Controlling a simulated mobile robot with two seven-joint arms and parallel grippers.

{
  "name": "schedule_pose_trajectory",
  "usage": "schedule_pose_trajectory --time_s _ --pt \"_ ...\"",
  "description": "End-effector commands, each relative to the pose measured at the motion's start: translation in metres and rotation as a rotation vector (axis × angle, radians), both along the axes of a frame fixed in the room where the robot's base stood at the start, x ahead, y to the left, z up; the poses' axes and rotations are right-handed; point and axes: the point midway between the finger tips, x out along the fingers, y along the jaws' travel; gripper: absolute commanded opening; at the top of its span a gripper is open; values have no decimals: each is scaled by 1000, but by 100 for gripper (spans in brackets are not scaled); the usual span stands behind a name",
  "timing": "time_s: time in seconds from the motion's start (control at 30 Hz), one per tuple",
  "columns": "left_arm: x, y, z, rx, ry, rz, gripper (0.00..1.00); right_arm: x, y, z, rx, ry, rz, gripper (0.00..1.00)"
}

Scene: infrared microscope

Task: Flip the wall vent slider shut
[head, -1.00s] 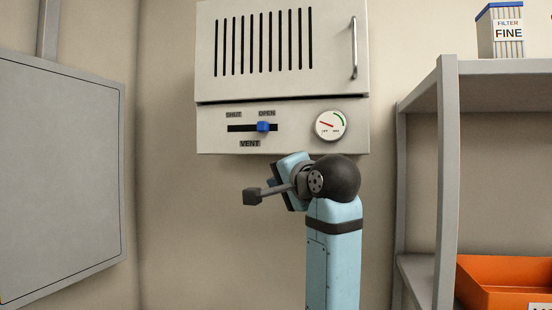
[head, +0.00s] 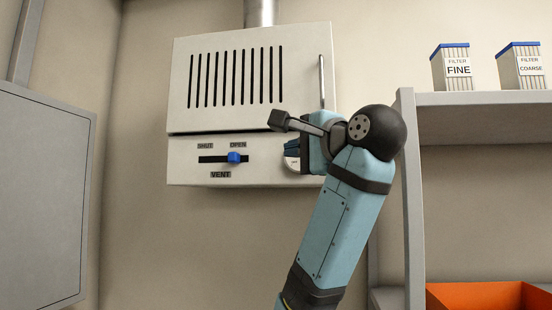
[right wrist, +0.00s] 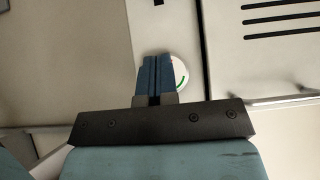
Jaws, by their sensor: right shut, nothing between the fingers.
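The wall vent unit (head: 290,110) is a pale box with dark slots above and a control strip below. Its blue slider knob (head: 234,157) sits at the right end of a black slot, under the OPEN label; the SHUT label (head: 205,146) is to the left. My right gripper (head: 289,149) is to the right of the knob, apart from it, in front of the round dial (head: 289,163), which it partly hides. In the right wrist view its blue fingers (right wrist: 157,76) are together and empty, with the dial (right wrist: 181,74) behind them. My left gripper is not in view.
A vertical handle (head: 321,80) is on the vent unit's right side. A grey shelf (head: 480,98) at right holds filter boxes (head: 458,68) and an orange bin (head: 490,295). A grey panel (head: 40,190) is at left. The wall below the vent is clear.

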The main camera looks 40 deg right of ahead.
Motion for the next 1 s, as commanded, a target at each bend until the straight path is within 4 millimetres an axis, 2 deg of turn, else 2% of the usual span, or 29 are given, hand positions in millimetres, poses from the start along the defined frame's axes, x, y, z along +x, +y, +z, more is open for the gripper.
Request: schedule_pose_trajectory --time_s 0.03,0.27,0.33,0.4,0.63,0.8,1.0 --pt "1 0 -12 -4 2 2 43 3 0 -7 2 0 3 0" --pt "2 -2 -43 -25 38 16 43 19 0 -9 -1 0 5 0" --pt "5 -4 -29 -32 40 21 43 34 -2 -1 -3 7 0 0" --pt "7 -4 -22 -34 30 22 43 50 -3 -1 -4 8 1 0" --pt "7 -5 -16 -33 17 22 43 97 -7 0 -4 6 0 0" --pt "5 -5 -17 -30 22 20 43 116 11 0 -5 3 2 0" --pt "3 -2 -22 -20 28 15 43 125 19 -1 -4 2 1 0"
